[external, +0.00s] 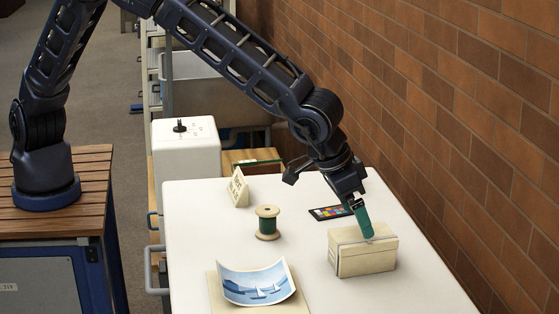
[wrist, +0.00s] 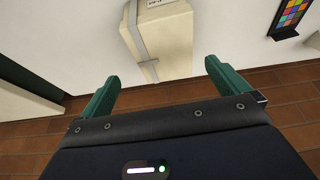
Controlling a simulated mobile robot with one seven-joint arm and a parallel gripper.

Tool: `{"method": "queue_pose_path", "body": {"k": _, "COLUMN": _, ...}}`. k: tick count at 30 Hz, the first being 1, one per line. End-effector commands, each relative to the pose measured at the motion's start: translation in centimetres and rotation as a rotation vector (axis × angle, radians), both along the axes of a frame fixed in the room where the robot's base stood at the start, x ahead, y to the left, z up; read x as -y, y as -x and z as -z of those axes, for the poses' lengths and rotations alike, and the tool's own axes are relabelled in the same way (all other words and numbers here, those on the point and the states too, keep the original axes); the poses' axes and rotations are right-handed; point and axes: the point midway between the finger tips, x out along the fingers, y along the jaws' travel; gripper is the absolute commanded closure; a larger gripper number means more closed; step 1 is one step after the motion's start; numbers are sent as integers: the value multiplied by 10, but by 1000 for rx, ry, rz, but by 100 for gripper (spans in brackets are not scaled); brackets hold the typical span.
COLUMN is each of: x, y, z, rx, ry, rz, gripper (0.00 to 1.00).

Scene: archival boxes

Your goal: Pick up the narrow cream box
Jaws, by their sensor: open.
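The narrow cream box (external: 362,257) stands on the white table near the brick wall, with a grey band around it and a label on its end. In the wrist view the cream box (wrist: 165,42) lies ahead of and between my fingertips. My gripper (external: 365,226) is open with green fingers, right above or at the box's top in the external view; I cannot tell whether it touches. In the wrist view my gripper (wrist: 162,70) has one finger on each side of the box's near end, with gaps showing.
A colour card (external: 330,212) lies behind the box. A thread spool (external: 267,223), a small tent card (external: 238,187) and a curled sailboat picture (external: 256,284) are to the left. The brick wall (external: 450,130) runs close along the right. The table's front right is clear.

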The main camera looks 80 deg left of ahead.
Motion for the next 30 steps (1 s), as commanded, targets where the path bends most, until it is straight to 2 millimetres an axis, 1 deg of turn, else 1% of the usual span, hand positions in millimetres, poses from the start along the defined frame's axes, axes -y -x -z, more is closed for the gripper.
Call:
{"method": "queue_pose_path", "body": {"k": 1, "x": -1, "y": -3, "z": 9, "rx": -1, "ry": -3, "rz": -1, "gripper": 0}}
{"method": "queue_pose_path", "body": {"k": 3, "x": -1, "y": -7, "z": 17, "rx": -1, "ry": 0, "rz": -1, "gripper": 0}}
{"method": "queue_pose_path", "body": {"k": 11, "x": -3, "y": -11, "z": 33, "rx": -1, "ry": -1, "rz": 0, "gripper": 0}}
{"method": "queue_pose_path", "body": {"k": 14, "x": -5, "y": -13, "z": 43, "rx": -1, "ry": -1, "rz": 0, "gripper": 0}}
{"method": "queue_pose_path", "body": {"k": 17, "x": -9, "y": -16, "z": 58, "rx": -2, "ry": -2, "rz": -2, "gripper": 0}}
{"method": "queue_pose_path", "body": {"k": 21, "x": -8, "y": -22, "z": 73, "rx": -1, "ry": 0, "rz": -1, "gripper": 0}}
{"method": "queue_pose_path", "body": {"k": 24, "x": -8, "y": -24, "z": 76, "rx": -1, "ry": -1, "rz": 0, "gripper": 0}}
{"method": "queue_pose_path", "body": {"k": 30, "x": -8, "y": -24, "z": 76, "rx": -1, "ry": 0, "rz": 0, "gripper": 0}}
